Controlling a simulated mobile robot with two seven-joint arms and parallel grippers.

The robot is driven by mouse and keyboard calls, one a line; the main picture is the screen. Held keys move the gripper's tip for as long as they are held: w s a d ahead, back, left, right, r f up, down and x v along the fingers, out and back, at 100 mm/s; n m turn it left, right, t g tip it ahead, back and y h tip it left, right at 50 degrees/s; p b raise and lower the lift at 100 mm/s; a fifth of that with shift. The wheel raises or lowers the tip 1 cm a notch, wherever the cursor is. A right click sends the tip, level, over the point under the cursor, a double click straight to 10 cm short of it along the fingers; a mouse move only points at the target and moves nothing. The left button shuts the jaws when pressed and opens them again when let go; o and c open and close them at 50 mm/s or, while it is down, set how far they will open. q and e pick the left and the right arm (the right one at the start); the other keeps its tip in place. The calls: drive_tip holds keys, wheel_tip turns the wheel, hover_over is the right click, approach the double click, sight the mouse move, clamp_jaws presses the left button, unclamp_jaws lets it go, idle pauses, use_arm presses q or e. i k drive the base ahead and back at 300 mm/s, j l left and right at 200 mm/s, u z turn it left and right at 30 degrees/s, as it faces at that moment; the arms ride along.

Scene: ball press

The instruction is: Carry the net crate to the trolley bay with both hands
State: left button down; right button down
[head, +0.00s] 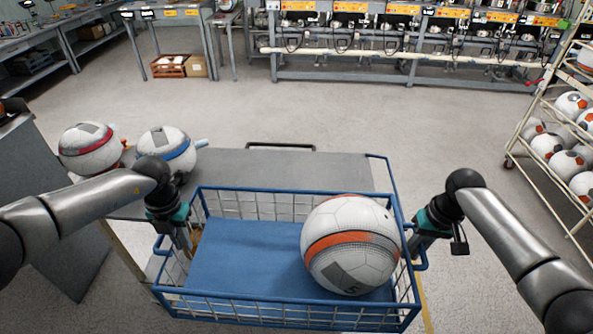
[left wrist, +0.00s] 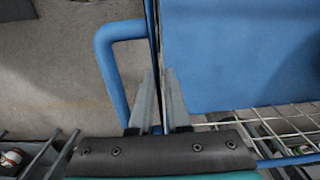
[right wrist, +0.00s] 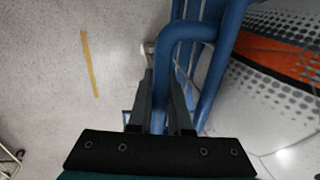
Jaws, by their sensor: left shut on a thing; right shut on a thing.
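The net crate (head: 250,300) has a blue rim, wire mesh sides and a blue floor. It is in the lower middle of the head view, in front of and partly over a grey-topped table or trolley. A white ball with an orange band (head: 350,245) rests in its right half. My left gripper (head: 183,240) is shut on the crate's left side; the left wrist view shows its fingers (left wrist: 160,100) around the blue bar beside the handle loop. My right gripper (head: 418,245) is shut on the right handle, a blue tube (right wrist: 165,80) between its fingers.
A grey top (head: 290,165) lies behind the crate. Two balls, one red-banded (head: 88,148) and one blue-banded (head: 165,150), sit at left. A wheeled rack of balls (head: 560,140) stands at right. Benches with machines (head: 400,50) line the back. Open floor lies between.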

sight(294, 183)
drive_tip(key=i, duration=1.2)
